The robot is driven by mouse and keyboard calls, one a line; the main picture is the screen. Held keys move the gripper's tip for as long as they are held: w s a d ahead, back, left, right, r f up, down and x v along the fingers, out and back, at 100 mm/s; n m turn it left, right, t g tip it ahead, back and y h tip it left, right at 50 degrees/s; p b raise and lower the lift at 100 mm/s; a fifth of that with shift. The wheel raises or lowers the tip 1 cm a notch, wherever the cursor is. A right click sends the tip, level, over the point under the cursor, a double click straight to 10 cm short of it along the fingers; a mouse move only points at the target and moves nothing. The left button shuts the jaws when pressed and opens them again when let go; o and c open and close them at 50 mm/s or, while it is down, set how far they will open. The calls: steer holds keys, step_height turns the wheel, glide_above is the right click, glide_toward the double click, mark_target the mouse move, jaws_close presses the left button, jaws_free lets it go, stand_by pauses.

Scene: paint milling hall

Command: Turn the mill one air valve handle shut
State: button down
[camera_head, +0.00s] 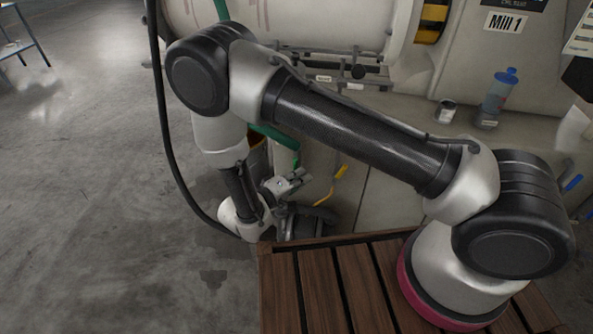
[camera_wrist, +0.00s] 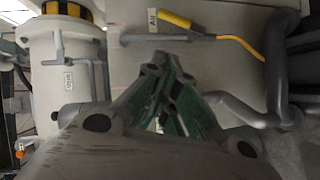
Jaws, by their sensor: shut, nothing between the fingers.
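A yellow lever handle (camera_wrist: 174,20) shows at the top of the wrist view, next to a white label (camera_wrist: 152,17) that seems to read "Air". It lies at a slant just above a grey horizontal pipe (camera_wrist: 140,38). In the head view the yellow handle (camera_head: 342,171) is low on the front of the mill, right of my gripper (camera_head: 298,178). In the wrist view my gripper (camera_wrist: 168,62) is shut and empty, its fingertips below the handle and pipe, apparently apart from them. The valve body is not clear.
A yellow hose (camera_wrist: 245,44) runs right from near the handle. A thick grey bent pipe (camera_wrist: 279,80) stands to the right. Open floor lies left.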

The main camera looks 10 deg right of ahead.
mark_target(340, 172)
steer(key=s+d+f+x, duration=0.1)
steer(key=s+x, duration=0.1)
steer(key=x, duration=1)
steer(key=shift+d, duration=0.2)
